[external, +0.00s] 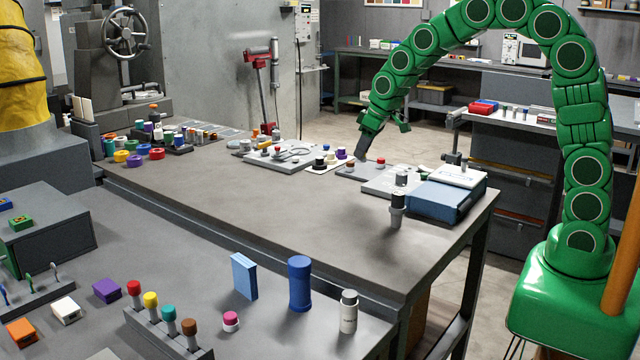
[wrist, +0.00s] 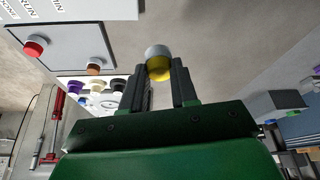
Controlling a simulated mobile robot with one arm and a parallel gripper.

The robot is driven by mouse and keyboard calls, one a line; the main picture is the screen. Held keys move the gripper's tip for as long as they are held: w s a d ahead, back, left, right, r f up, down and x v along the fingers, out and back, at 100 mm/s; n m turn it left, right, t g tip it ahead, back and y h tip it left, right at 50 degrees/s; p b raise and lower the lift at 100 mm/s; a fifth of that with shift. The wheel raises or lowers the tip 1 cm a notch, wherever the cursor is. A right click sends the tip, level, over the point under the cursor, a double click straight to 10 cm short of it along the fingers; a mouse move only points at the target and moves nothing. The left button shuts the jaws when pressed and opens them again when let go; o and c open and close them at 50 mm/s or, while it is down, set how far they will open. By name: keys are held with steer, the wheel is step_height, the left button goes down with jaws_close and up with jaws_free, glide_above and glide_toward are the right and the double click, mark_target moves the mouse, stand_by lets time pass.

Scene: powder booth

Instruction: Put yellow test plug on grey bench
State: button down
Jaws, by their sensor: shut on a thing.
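The yellow test plug (wrist: 160,73) shows in the wrist view, with a pale grey end, between the two fingertips of my gripper (wrist: 158,84). My gripper is shut on it. In the external view my gripper (external: 362,150) points down at the far side of the grey bench (external: 265,205), beside a grey plate with small plugs. The held plug cannot be made out there. Whether it touches the bench is not clear.
A red plug (wrist: 33,47) and a brown plug (wrist: 95,67) stand on a plate near my gripper. A blue box (external: 440,203) and a dark-topped cylinder (external: 397,208) stand at the right. The bench's middle is clear. A front rack holds a yellow-topped plug (external: 151,300).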

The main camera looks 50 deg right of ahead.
step_height(320, 180, up, 3)
steer(key=s+a+n, duration=0.2)
steer(key=s, duration=0.1)
steer(key=shift+y, duration=0.4)
steer(key=w+f, duration=0.3)
steer(key=w, duration=0.1)
steer(key=w+f, duration=0.3)
steer(key=w, duration=0.2)
steer(key=w+f, duration=0.3)
steer(key=w, duration=0.1)
steer(key=shift+w+a+f, duration=0.15)
steer(key=shift+a+f, duration=0.05)
steer(key=shift+a, duration=0.2)
steer(key=shift+w+f, duration=0.25)
steer(key=shift+f, duration=1.65)
steer(key=shift+f, duration=0.1)
steer(key=c, duration=0.9)
jaws_free()
steer(key=shift+o, duration=0.2)
